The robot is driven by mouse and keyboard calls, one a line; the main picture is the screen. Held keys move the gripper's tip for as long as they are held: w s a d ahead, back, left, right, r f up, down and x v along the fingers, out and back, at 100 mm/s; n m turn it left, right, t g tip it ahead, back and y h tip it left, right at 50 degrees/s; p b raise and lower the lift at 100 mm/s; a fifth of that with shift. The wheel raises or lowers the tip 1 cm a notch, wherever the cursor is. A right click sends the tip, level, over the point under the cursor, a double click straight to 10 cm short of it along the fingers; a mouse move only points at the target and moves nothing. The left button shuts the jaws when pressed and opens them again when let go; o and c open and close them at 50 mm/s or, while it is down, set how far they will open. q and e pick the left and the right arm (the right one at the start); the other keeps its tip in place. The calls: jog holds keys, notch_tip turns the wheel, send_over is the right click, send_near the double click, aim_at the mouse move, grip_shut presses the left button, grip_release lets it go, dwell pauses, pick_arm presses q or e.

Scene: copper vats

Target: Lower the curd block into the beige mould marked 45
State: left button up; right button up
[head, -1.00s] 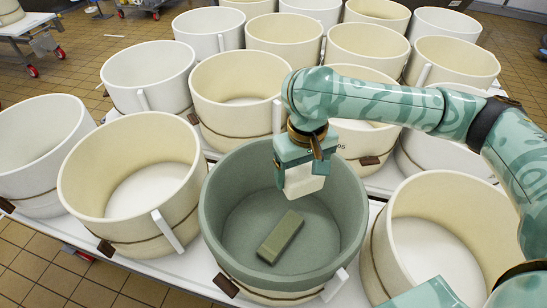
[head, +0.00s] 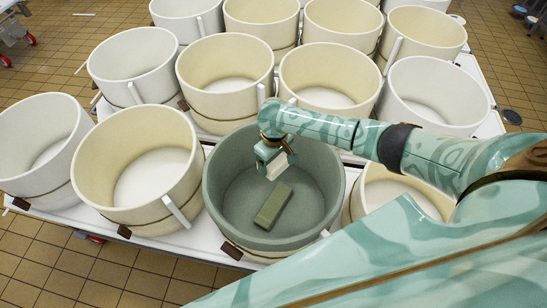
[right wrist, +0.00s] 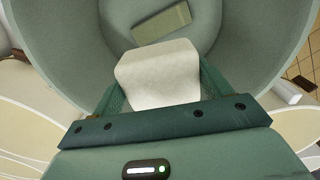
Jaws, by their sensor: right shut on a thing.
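My right gripper (head: 275,168) is shut on a white curd block (head: 281,166), over the opening of a grey-green mould (head: 218,200). I cannot tell whether the block is below the rim. In the right wrist view the curd block (right wrist: 158,75) sits between the fingers, with the grey-green mould (right wrist: 60,45) around and below it. Several beige moulds stand around: one on the left (head: 95,165), two behind (head: 205,65) (head: 305,70), and one at the right (head: 395,190), partly hidden by my arm. I can read no 45 on any. My left gripper is not in view.
An olive-green bar (head: 272,206) lies on the grey-green mould's floor, below the block. White moulds (head: 435,90) stand among the beige ones, close together on white-topped platforms (head: 150,240). Tiled floor (head: 60,270) is free in front.

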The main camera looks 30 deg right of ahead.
notch_tip(320, 180, down, 2)
jog(key=shift+f+b, duration=0.1)
jog(key=shift+b, duration=0.85)
notch_tip(320, 180, down, 22)
jog(key=b, duration=1.2)
jog(key=shift+r, duration=0.25)
pick_arm(q)
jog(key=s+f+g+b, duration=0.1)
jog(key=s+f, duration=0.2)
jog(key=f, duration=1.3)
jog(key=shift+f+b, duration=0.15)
jog(key=shift+b, duration=0.2)
pick_arm(e)
jog(key=shift+f, duration=1)
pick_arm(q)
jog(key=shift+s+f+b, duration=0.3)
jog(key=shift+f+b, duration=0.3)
pick_arm(e)
jog(key=shift+f, duration=0.95)
jog(key=o, duration=1.2)
pick_arm(q)
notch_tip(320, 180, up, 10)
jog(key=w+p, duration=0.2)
jog(key=p, duration=0.8)
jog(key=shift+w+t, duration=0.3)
pick_arm(e)
jog(key=shift+o, duration=0.2)
notch_tip(320, 180, up, 16)
jog(key=shift+r, duration=0.15)
